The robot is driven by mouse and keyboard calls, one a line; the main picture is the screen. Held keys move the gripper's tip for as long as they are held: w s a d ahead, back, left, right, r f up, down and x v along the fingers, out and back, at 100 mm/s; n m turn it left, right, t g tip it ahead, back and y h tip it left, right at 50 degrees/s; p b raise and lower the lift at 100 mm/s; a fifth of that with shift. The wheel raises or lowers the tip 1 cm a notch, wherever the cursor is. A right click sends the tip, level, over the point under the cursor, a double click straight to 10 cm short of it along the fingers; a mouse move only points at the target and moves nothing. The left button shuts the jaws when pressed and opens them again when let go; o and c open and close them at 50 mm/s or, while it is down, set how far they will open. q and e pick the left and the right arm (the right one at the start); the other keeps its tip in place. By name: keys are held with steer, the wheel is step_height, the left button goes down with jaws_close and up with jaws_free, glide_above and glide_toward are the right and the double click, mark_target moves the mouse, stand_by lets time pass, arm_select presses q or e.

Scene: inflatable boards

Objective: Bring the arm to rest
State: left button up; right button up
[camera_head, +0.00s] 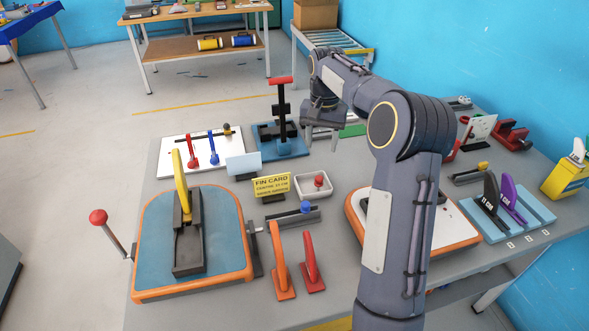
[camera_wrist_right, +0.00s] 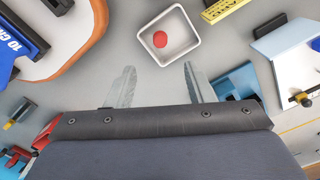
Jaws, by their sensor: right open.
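My right arm rises from the bottom of the head view, bends at a high elbow and reaches back over the table. Its gripper (camera_head: 321,135) points down above the back middle of the table (camera_head: 330,215). In the right wrist view the two fingers (camera_wrist_right: 156,84) are spread apart with nothing between them. A white tray (camera_wrist_right: 179,52) with a red knob (camera_wrist_right: 160,39) lies beyond the fingertips there. My left gripper is not in view.
An orange-edged board (camera_head: 149,255) with a yellow fin stands at left, another (camera_head: 455,233) partly behind my arm. Orange and red fins (camera_head: 280,260), a yellow sign (camera_head: 271,186), a blue press (camera_head: 290,147) and a fin rack (camera_head: 525,213) crowd the table. A blue wall (camera_head: 510,50) bounds the right.

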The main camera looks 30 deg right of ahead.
steer(key=s+a+r+n+t+y, duration=0.1)
steer(key=s+a+r+n+t, duration=0.15)
steer(key=s+a, duration=0.7)
steer(key=s+a+r+n+t+y, duration=0.15)
steer(key=s+a+n, duration=0.25)
steer(key=s+a, duration=0.55)
steer(key=s+a+f, duration=0.2)
steer(key=s, duration=0.2)
steer(key=s+a+f+n+t+y, duration=0.1)
steer(key=s+a+f, duration=0.1)
steer(key=s, duration=0.3)
steer(key=shift+s+f+t, duration=0.2)
steer(key=shift+f+t, duration=0.1)
steer(key=shift+f, duration=0.5)
